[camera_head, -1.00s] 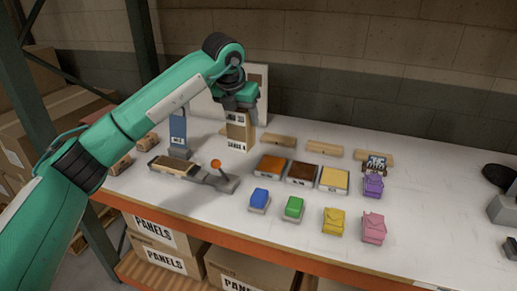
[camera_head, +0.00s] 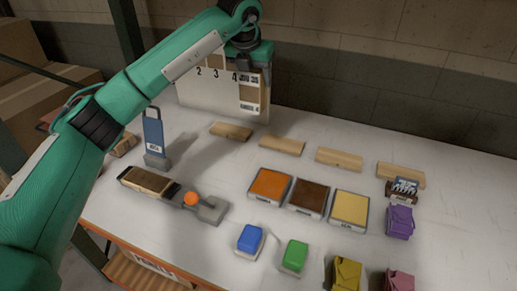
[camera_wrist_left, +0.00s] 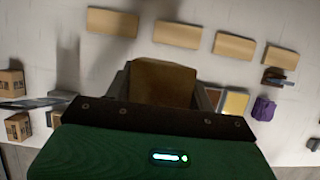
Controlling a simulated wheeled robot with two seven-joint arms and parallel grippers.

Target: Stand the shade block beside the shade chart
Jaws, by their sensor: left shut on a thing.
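My left gripper (camera_head: 248,66) is shut on the shade block (camera_head: 250,93), a tan block with white labelled ends. In the head view it is held upright in front of the right part of the shade chart (camera_head: 205,97), a pale upright board with the numbers 2, 3 and 4 along its top. I cannot tell whether block and chart touch. In the left wrist view the block (camera_wrist_left: 162,82) sits between the fingers, with the table beyond it. The chart cannot be made out there. My right gripper is not in view.
Several wooden bars (camera_head: 282,145) lie in a row before the chart. Orange (camera_head: 269,184), brown and yellow tiles lie nearer. A blue upright tag (camera_head: 153,133) and a grey device with an orange knob (camera_head: 191,199) stand left. Coloured blocks and bags occupy the front right.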

